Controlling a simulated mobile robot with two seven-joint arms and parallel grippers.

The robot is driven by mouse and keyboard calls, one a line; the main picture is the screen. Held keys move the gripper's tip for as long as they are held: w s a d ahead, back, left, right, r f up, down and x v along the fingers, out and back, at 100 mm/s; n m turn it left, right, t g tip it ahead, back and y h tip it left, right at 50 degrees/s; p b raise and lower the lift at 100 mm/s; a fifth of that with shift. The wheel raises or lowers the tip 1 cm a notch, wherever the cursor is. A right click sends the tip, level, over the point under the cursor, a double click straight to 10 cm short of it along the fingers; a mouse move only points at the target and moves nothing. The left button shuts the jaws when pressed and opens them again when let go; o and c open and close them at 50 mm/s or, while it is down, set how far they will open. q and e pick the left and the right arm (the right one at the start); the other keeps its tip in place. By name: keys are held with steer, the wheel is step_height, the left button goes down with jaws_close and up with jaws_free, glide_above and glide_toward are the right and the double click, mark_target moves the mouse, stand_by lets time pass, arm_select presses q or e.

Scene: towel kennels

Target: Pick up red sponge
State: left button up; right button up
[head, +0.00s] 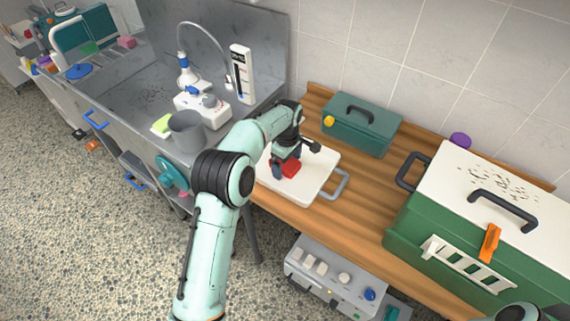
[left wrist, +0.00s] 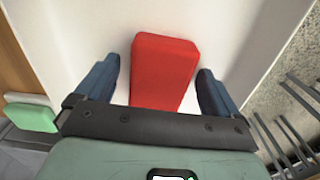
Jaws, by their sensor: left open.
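The red sponge (head: 291,167) lies on a white board (head: 318,183) with a grey handle, on the wooden counter. My left gripper (head: 284,164) is over it and hides part of it in the head view. In the left wrist view the red sponge (left wrist: 163,72) lies between the two blue fingers of my left gripper (left wrist: 158,88). The fingers are open, one on each side, with a narrow gap to the sponge. At the right gripper's side, only a pale arm part shows at the bottom right edge of the head view; the gripper itself is not seen.
A teal box (head: 362,129) with a dark handle stands behind the board. A large green case (head: 411,225) with a white lid fills the right of the counter.

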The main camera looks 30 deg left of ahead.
arm_select(q)
steer(key=c, duration=1)
step_height(320, 180, up, 20)
steer(key=p, duration=0.4)
arm_select(e)
steer(key=w+r, duration=0.4)
steer(key=r, duration=0.1)
steer(key=shift+w+r+t, duration=0.15)
steer(key=shift+w+t, duration=0.15)
steer(key=shift+w, duration=0.05)
